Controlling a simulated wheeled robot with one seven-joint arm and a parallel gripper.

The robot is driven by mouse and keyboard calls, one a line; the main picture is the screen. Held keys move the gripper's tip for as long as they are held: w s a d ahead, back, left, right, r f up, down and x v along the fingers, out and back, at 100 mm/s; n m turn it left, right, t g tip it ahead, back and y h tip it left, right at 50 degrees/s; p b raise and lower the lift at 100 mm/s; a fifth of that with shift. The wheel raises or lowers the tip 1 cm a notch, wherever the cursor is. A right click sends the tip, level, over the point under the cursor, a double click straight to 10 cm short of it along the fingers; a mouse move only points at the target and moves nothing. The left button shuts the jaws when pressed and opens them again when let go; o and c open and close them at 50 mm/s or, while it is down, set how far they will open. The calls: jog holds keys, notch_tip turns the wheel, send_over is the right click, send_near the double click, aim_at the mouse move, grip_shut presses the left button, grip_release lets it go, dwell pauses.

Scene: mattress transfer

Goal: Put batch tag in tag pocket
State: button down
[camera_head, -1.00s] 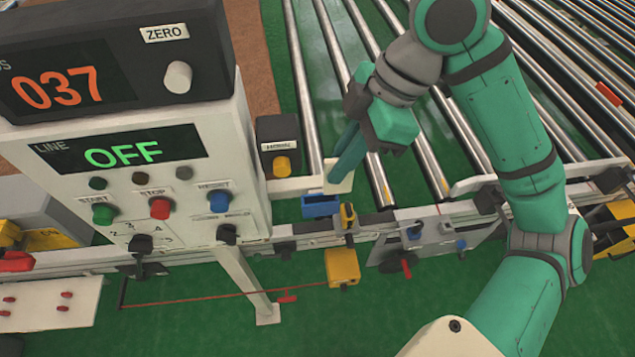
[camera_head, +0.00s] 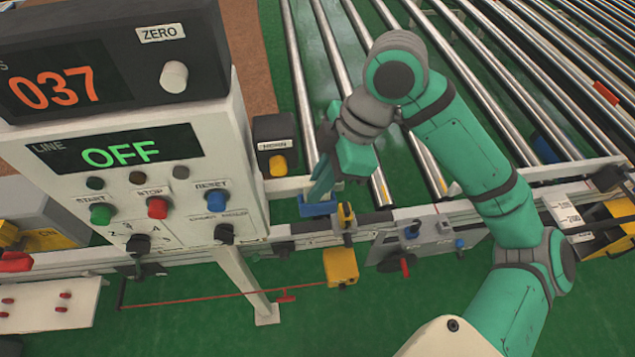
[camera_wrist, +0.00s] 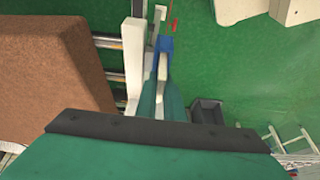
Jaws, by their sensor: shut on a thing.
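The blue tag pocket (camera_head: 318,206) is fixed at the conveyor's near rail, right of the control panel; it also shows in the wrist view (camera_wrist: 166,44). My gripper (camera_head: 320,188) points down with its teal fingertips right at the pocket's top. In the wrist view my gripper (camera_wrist: 161,90) is shut on a thin pale piece, seemingly the batch tag (camera_wrist: 162,68), which lies in line with the pocket. In the head view the fingers hide the tag. I cannot tell whether its lower edge is inside the pocket.
The control panel (camera_head: 60,185) reads OFF, with a 037 display above it. A small dark box with a yellow knob (camera_head: 278,164) stands close left of my gripper. A yellow block (camera_head: 341,267) hangs below the rail. Rollers (camera_head: 300,80) run behind. A brown block (camera_wrist: 60,70) shows in the wrist view.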

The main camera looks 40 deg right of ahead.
jog(key=c, duration=1.9)
grip_release()
jog(key=shift+f, duration=0.1)
jog(key=shift+o, duration=0.2)
jog(key=v, duration=1.2)
jog(key=shift+w+a, duration=0.1)
